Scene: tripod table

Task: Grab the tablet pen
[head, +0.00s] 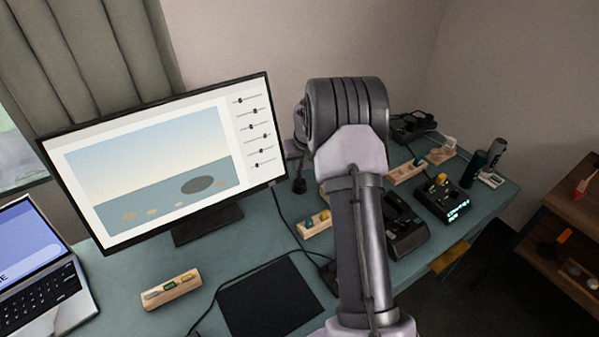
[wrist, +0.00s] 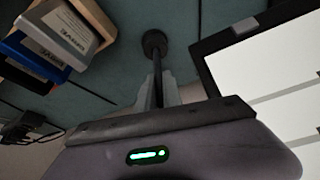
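A thin dark rod, which looks like the tablet pen (wrist: 157,68), stands in a small round black base (wrist: 154,41) in the wrist view. In the head view a thin dark upright shape (head: 298,168) with a round dark foot (head: 299,186) shows left of my arm, above the teal table. My gripper (wrist: 160,86) has its grey fingers on either side of the rod. The fingers are close to it, but I cannot tell whether they touch it. In the head view my wrist hides most of the gripper.
A large monitor (head: 160,165) stands left of the arm; its screen edge also shows in the wrist view (wrist: 265,70). A wooden holder with labelled blocks (wrist: 55,45) is at upper left there. A dark mat (head: 270,300) and laptop (head: 35,280) are in front. Dark devices (head: 442,198) stand right.

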